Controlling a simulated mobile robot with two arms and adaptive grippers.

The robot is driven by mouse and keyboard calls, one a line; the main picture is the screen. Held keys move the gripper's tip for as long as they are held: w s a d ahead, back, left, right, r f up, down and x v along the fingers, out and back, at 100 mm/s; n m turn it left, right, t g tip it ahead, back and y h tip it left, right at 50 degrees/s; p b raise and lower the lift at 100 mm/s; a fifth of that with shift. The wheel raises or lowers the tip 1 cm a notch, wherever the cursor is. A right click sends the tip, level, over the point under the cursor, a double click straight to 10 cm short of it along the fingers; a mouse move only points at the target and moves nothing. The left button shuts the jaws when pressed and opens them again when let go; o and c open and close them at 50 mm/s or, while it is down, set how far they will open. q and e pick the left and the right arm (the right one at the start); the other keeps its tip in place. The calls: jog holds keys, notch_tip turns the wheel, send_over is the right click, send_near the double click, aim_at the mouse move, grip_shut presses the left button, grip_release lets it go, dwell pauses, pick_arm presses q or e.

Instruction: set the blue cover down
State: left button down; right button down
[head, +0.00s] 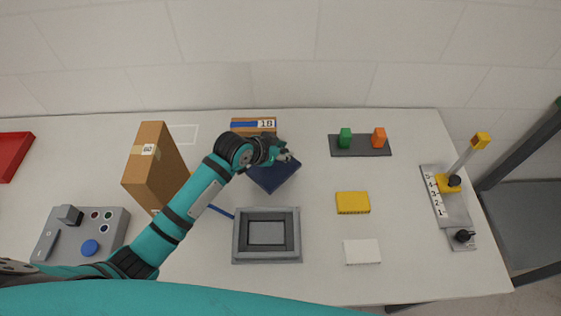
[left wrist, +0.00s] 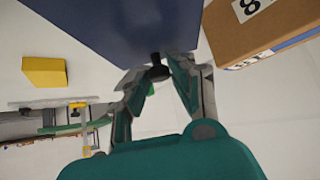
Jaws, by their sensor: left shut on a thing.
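The dark blue cover (head: 272,179) is a flat square plate behind the grey open box, turned at an angle to it. My left gripper (head: 284,156) is over the cover's far right part. In the left wrist view, the gripper's fingers (left wrist: 160,68) are closed on the black knob (left wrist: 158,73) of the blue cover (left wrist: 120,22). I cannot tell whether the cover is touching the table or just above it. My right gripper is in neither view.
A grey open box (head: 238,243) stands in front of the cover. A brown box labelled 18 (head: 240,131) is close behind, and a tall carton (head: 147,175) stands left. Yellow (head: 353,203) and white (head: 362,252) blocks lie right. A lever gauge (head: 446,200) stands further right.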

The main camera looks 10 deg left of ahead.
aim_at(280, 161)
pick_arm(q)
jog(key=shift+f, duration=2.3)
jog(key=shift+f, duration=0.15)
jog(key=c, duration=1.1)
grip_release()
jog(key=v, duration=1.2)
